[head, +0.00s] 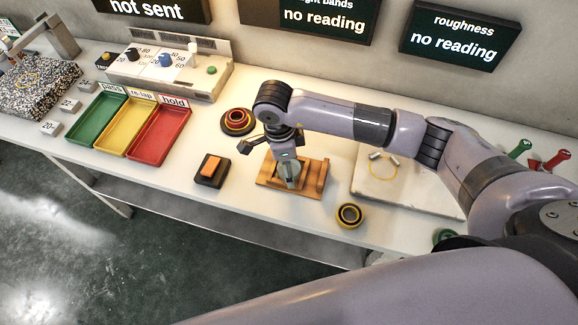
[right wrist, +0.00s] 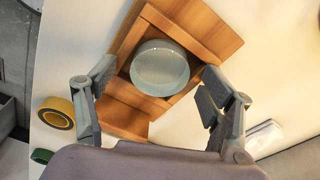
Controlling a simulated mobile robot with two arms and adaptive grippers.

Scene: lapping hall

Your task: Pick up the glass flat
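The glass flat (right wrist: 160,68) is a clear, thick round disc. It lies in a wooden holder (right wrist: 205,28) on the white bench; the holder also shows in the head view (head: 315,180). My right gripper (right wrist: 158,82) is open above the holder, one finger on either side of the disc, with a gap at both sides. In the head view my right gripper (head: 288,172) points down over the holder and partly hides the disc. My left gripper is not in view.
Left of the holder are a black block with an orange top (head: 209,171) and stacked rings (head: 237,121). A yellow-and-black ring (head: 349,215) stands in front. A pale slab (head: 400,194) lies right. Green, yellow and red trays (head: 158,136) are further left.

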